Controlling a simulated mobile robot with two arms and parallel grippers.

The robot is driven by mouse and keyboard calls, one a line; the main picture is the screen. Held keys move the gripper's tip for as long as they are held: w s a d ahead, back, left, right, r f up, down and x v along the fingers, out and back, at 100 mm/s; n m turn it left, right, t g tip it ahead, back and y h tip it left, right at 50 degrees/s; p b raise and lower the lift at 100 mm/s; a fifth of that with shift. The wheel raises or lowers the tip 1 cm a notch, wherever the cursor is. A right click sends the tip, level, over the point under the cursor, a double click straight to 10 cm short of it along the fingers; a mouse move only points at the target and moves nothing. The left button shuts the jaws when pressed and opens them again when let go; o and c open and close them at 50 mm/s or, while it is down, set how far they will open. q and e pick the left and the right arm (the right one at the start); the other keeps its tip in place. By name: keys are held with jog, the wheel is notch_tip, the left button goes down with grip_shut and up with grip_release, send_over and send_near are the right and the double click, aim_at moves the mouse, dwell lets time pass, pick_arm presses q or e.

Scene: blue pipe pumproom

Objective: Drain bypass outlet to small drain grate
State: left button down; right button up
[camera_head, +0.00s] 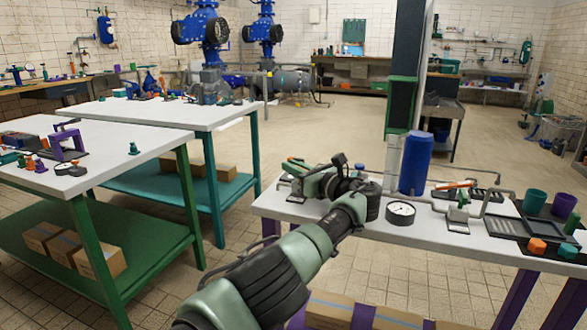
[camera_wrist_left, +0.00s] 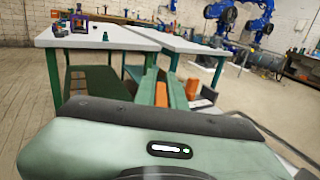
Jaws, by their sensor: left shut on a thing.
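My left gripper (camera_head: 308,180) reaches over the left end of the near right table. It is shut on a small part, apparently an orange-and-green valve handle (camera_head: 299,164), mostly hidden by my gripper. In the left wrist view, orange and green pieces (camera_wrist_left: 162,94) show just beyond my wrist; the exact contact is hidden. Grey pipework (camera_head: 478,168) runs behind a blue cylinder (camera_head: 415,163). A small valve with an orange lever (camera_head: 455,185) stands to its right. A dark slotted tray (camera_head: 508,228), possibly the drain grate, lies further right. My right gripper is out of view.
Teal (camera_head: 535,201) and purple (camera_head: 563,204) cups are at the table's right.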

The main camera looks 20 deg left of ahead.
pick_arm(q)
jog(key=c, duration=1.5)
grip_release()
jog(key=shift+f, duration=0.1)
